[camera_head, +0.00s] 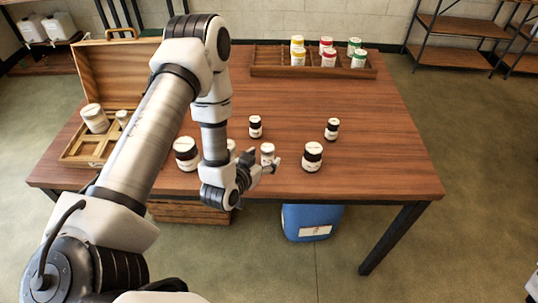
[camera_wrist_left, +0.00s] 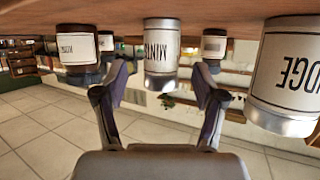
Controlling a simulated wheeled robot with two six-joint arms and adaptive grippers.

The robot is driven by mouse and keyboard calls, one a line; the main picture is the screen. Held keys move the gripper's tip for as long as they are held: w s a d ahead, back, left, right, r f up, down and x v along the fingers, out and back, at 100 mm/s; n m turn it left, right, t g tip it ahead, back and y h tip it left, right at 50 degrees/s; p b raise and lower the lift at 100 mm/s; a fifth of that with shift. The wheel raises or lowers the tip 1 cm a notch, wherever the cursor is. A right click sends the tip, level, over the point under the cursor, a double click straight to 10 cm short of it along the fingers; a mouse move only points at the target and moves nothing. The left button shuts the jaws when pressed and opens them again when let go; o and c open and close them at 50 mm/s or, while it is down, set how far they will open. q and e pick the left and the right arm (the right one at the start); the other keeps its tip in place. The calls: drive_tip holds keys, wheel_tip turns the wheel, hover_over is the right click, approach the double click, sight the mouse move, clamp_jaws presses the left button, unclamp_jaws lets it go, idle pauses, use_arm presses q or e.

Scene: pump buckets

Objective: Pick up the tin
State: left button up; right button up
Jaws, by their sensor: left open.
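A small tin with a white label reading MINTS and a silver end shows in the left wrist view (camera_wrist_left: 161,45), which is upside down. In the head view this tin (camera_head: 267,152) stands upright on the table near the front edge. My left gripper (camera_head: 262,167) is open at the table's front edge, close to the tin. In the left wrist view my left gripper (camera_wrist_left: 161,82) has one finger on each side of the tin's line, with nothing held. Whether the fingers reach around it is hard to tell. My right gripper is out of view.
Dark-capped jars stand near, one right (camera_head: 313,156) and one behind (camera_head: 255,126). A tin labelled FUDGE (camera_wrist_left: 288,75) stands close beside one finger. An open wooden case (camera_head: 82,158) is left, a compartment tray (camera_head: 272,71) at the back.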

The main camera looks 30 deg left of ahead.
sight(264, 156)
use_arm(q)
drive_tip(key=x, duration=0.3)
drive_tip(key=shift+w+a+f, duration=0.15)
drive_tip(key=shift+w, duration=0.1)
drive_tip(key=c, duration=1.3)
drive_tip(key=shift+o, duration=0.2)
